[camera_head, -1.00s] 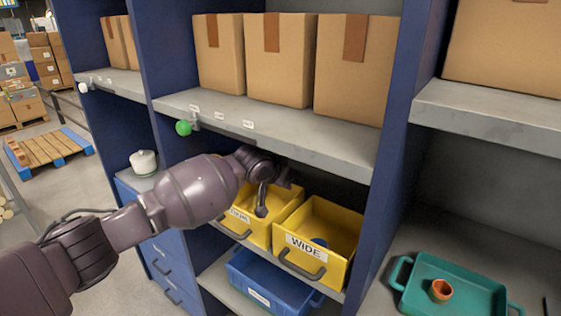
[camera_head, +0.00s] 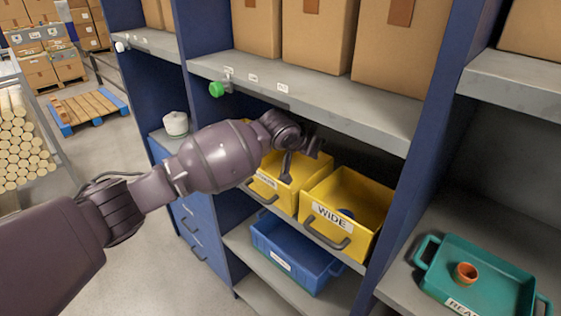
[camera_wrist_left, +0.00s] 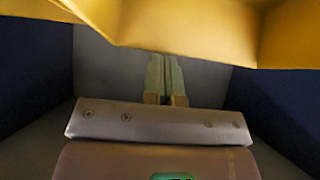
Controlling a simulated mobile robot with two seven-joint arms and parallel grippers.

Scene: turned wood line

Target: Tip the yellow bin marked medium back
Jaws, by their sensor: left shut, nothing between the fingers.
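A yellow bin (camera_head: 303,181) stands on the middle shelf, its front label partly hidden and not readable. Beside it on the right is a yellow bin marked WIDE (camera_head: 375,195) with a dark handle and something blue inside. My left gripper (camera_head: 287,175) is over the left yellow bin, and my arm covers part of that bin. In the left wrist view the fingers (camera_wrist_left: 165,75) are together and empty, and a yellow surface (camera_wrist_left: 190,25) fills the top. I cannot tell whether the fingers touch the bin. My right gripper is not in view.
A grey shelf (camera_head: 330,103) with cardboard boxes (camera_head: 318,45) hangs close above my gripper. A blue bin (camera_head: 290,250) stands below the yellow ones. A blue upright (camera_head: 425,150) rises on the right. A teal tray (camera_head: 495,275) holds an orange cup (camera_head: 466,273).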

